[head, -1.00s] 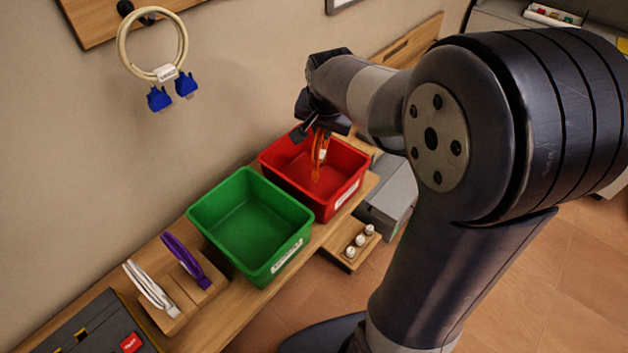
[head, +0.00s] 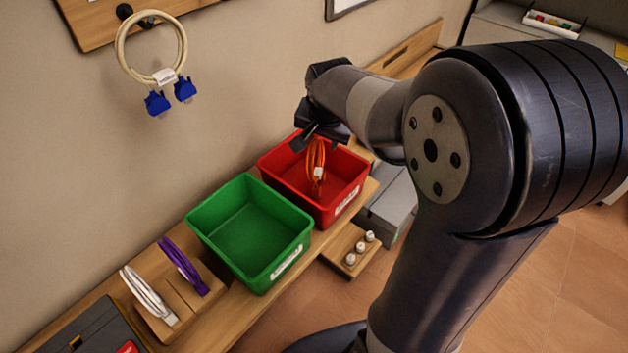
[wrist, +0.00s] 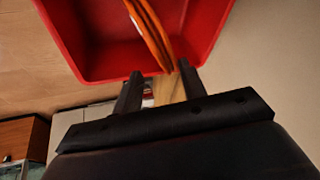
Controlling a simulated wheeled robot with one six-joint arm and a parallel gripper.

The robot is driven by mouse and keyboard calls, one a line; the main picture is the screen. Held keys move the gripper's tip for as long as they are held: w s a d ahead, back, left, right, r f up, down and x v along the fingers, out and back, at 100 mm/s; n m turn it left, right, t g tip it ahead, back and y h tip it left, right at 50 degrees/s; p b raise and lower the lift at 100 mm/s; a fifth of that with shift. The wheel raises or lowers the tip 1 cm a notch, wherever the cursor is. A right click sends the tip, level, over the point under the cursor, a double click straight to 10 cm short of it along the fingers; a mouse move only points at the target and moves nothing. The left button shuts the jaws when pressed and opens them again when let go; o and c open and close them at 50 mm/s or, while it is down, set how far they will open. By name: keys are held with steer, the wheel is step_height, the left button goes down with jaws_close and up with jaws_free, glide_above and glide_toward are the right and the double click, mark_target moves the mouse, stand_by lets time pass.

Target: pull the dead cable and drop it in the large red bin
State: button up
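An orange coiled cable (head: 316,165) with a white tag is in the opening of the red bin (head: 346,207), at the bin's back part. Whether its lower end touches the floor of the bin is unclear. My gripper (head: 318,138) is just above the cable, over the bin's back left edge. In the wrist view the two fingers (wrist: 160,88) are spread apart with a gap between them. The cable (wrist: 150,35) lies beyond the fingertips there, its near end close to the right finger, against the red bin (wrist: 85,45).
A green bin (head: 298,258) stands beside the red one. A holder with a purple cable (head: 183,266) and a white cable (head: 148,296) is at the lower left. A beige cable with blue connectors (head: 152,50) hangs on the wall. A small block with white knobs (head: 352,250) sits in front.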

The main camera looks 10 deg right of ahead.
steer(key=v, duration=1)
steer(key=shift+r+b, duration=0.3)
steer(key=shift+s, duration=0.1)
steer(key=x, duration=1)
steer(key=shift+f+p, duration=0.35)
steer(key=shift+f, duration=0.05)
steer(key=shift+r+p, duration=1.7)
steer(key=shift+r, duration=0.6)
